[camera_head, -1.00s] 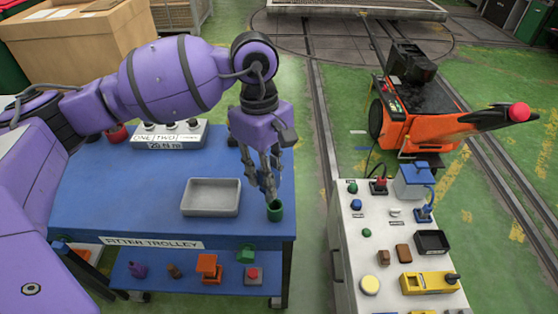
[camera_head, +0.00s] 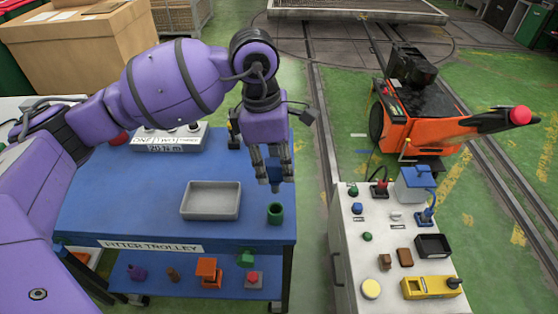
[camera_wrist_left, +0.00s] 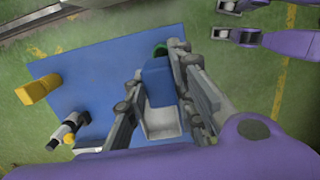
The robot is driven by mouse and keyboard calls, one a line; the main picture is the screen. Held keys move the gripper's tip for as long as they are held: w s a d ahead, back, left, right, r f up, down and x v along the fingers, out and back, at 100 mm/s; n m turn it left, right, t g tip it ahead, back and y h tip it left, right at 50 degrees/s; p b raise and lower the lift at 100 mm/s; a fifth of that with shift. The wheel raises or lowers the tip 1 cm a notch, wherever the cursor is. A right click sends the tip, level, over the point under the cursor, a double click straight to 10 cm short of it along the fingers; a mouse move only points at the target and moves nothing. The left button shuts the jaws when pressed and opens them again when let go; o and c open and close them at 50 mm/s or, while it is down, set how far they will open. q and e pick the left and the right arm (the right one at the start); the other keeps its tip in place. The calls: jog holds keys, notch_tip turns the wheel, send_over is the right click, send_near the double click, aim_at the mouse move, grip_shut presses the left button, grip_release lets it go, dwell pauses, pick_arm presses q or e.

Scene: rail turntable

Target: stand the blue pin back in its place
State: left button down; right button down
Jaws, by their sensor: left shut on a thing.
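My left gripper (camera_head: 274,176) is shut on the blue pin (camera_head: 276,187), whose lower end shows below the fingertips. In the left wrist view the pin (camera_wrist_left: 158,82) appears as a blue block between the fingers. A green cup (camera_head: 275,214) stands near the right front corner of the blue trolley top. The pin is just behind and above the cup in the head view, apart from it. Part of the cup's green rim (camera_wrist_left: 160,50) shows past the pin in the wrist view. My right gripper is not seen.
A grey tray (camera_head: 211,215) lies left of the cup on the blue trolley top (camera_head: 120,200). A torque tester box (camera_head: 170,139) stands at the back. Several small parts lie on the lower shelf. A white cabinet (camera_head: 345,250) with controls stands right, across a gap.

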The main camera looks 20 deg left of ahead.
aim_at(275, 192)
pick_arm(q)
notch_tip(275, 192, down, 2)
jog(key=shift+f+b, duration=0.15)
jog(key=shift+b, duration=0.25)
notch_tip(275, 192, down, 2)
jog(key=shift+f+b, duration=0.2)
jog(key=shift+b, duration=0.3)
jog(key=shift+f, duration=0.4)
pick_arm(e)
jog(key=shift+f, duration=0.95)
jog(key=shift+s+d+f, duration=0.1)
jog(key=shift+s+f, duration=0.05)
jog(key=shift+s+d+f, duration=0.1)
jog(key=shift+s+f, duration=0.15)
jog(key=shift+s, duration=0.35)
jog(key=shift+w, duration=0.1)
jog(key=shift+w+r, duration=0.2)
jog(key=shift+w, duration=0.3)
